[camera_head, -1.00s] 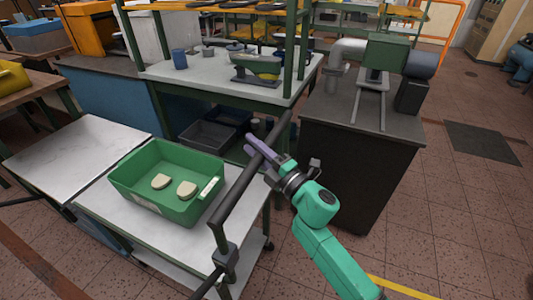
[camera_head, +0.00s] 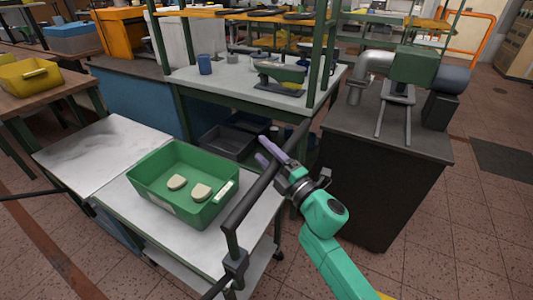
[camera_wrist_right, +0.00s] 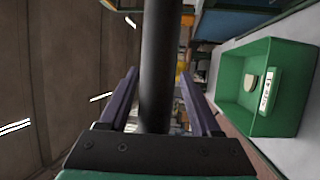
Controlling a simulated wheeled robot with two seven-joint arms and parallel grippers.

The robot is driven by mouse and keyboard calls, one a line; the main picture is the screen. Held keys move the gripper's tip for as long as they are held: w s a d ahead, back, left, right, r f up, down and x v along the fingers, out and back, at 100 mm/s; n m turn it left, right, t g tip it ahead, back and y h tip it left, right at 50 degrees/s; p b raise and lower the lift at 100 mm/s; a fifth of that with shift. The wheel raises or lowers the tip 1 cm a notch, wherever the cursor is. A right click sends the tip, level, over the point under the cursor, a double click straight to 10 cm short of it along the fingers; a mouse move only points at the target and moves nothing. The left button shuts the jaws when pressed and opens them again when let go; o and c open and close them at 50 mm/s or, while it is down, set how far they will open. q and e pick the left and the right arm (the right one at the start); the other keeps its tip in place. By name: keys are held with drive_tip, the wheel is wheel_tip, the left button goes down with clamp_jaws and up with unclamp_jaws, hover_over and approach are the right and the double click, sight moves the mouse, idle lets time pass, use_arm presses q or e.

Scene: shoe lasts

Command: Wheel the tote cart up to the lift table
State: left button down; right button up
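The tote cart (camera_head: 120,205) has a pale top and carries a green tote (camera_head: 205,218) with two cream pieces in it. Its dark handle bar (camera_head: 240,208) rises at the right end. My right gripper (camera_head: 266,154) is at this bar. In the right wrist view the bar (camera_wrist_right: 160,60) runs between the two purple fingers, which look closed on it. A low pale-topped table (camera_head: 95,150), apparently the lift table, lies just left of the cart. Their edges look very close; the tote hides part of the join, and I cannot tell whether they touch. My left gripper is out of view.
A green-framed workbench (camera_head: 225,80) stands behind the cart, with dark bins (camera_head: 228,142) beneath. A dark machine cabinet (camera_head: 380,180) stands close to the right of my gripper. Tiled floor (camera_head: 450,240) is open at the lower right.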

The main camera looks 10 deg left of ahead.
drive_tip(key=b+v, duration=0.1)
drive_tip(key=v, duration=1.3)
drive_tip(key=shift+s+d+b, duration=0.2)
drive_tip(key=shift+d+b, duration=0.05)
drive_tip(key=shift+b, duration=0.15)
drive_tip(key=shift+f, duration=0.1)
